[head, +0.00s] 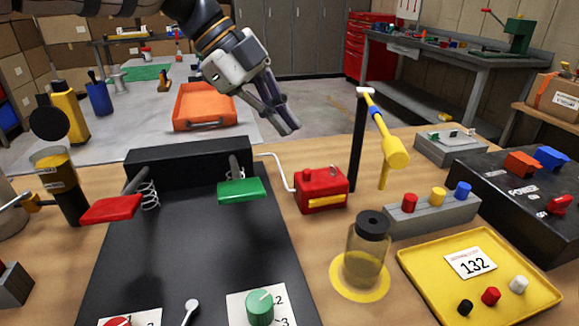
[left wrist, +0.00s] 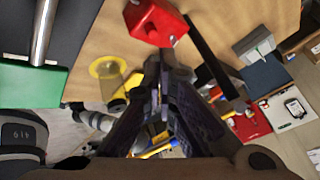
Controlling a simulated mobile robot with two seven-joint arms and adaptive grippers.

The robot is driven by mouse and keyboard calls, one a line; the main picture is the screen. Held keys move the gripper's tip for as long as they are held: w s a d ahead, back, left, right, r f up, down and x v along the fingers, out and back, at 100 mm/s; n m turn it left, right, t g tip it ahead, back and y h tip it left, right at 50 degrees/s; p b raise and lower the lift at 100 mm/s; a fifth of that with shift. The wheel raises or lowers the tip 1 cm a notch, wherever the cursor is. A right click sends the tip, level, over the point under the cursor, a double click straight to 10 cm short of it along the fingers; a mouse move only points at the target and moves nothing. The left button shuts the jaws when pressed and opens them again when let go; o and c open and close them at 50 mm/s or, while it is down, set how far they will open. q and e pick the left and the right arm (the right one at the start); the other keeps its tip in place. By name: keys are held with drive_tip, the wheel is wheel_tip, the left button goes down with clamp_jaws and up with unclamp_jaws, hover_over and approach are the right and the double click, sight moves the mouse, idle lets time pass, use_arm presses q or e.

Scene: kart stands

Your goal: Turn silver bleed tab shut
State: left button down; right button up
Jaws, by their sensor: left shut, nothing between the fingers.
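A small silver tab (head: 190,310) with a rounded end shows at the bottom edge of the head view, between a red knob (head: 117,321) and a green knob (head: 260,307); its lower part is cut off. I cannot tell its exact setting. My left gripper (head: 288,128) is shut and empty, in the air above and behind the red box (head: 322,190), well apart from the silver tab. In the left wrist view the shut fingers (left wrist: 168,65) point towards the red box (left wrist: 155,20). My right gripper is not in view.
The black pedal stand carries a red pedal (head: 112,208) and a green pedal (head: 241,191). A jar (head: 367,250) stands on a yellow disc. A yellow hammer (head: 394,150) hangs on a black post (head: 358,140). A yellow tray (head: 420,262) lies at the right.

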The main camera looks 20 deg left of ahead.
sight(333, 171)
use_arm(q)
drive_tip(key=shift+m, duration=0.9)
drive_tip(key=x, duration=1)
drive_tip(key=shift+d+r, duration=0.2)
drive_tip(key=shift+d, duration=0.25)
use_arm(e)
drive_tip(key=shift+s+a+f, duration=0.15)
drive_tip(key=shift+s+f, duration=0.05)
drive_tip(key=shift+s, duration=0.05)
